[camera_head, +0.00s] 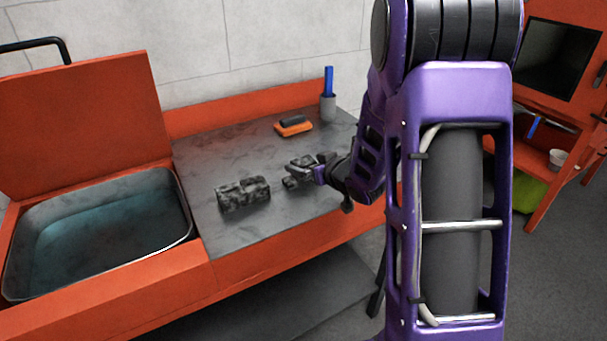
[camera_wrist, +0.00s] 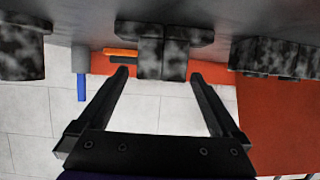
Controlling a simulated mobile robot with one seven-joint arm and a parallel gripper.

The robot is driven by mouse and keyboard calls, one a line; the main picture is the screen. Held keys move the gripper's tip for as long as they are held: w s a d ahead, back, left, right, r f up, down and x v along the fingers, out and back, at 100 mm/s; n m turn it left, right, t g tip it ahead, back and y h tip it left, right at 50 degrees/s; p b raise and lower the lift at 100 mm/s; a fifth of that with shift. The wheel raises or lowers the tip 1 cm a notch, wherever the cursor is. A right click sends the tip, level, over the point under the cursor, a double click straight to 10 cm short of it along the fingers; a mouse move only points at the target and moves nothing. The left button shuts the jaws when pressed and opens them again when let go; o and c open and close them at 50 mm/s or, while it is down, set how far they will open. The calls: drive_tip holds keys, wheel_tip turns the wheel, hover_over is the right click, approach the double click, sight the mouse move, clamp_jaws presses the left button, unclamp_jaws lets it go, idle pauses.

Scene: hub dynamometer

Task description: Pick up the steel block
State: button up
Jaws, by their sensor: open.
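Several dark, mottled grey metal pieces lie on the grey worktop; I cannot tell by look which is the steel block. In the wrist view, which is upside down, one T-shaped piece (camera_wrist: 162,55) is centred ahead of my gripper (camera_wrist: 159,75), whose two black fingers are apart and show on either side of it. Whether they reach around it is unclear. A stepped piece (camera_wrist: 270,57) is at the right and another piece (camera_wrist: 22,52) at the left edge. In the head view, a mottled piece (camera_head: 243,195) lies left of my gripper (camera_head: 300,172), which is low over the worktop and partly blends with a dark piece.
An open orange tank (camera_head: 100,235) of bluish liquid is left of the worktop (camera_head: 215,160), its lid (camera_head: 85,125) raised. Behind are an orange-and-black brush-like item (camera_head: 293,125) and a grey cup (camera_head: 328,105) with a blue handle. The worktop's back left is clear.

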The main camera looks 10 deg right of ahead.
sight(298, 161)
drive_tip(key=shift+b+x, duration=0.35)
drive_tip(key=shift+x, duration=2.35)
drive_tip(key=shift+f, duration=0.1)
clamp_jaws()
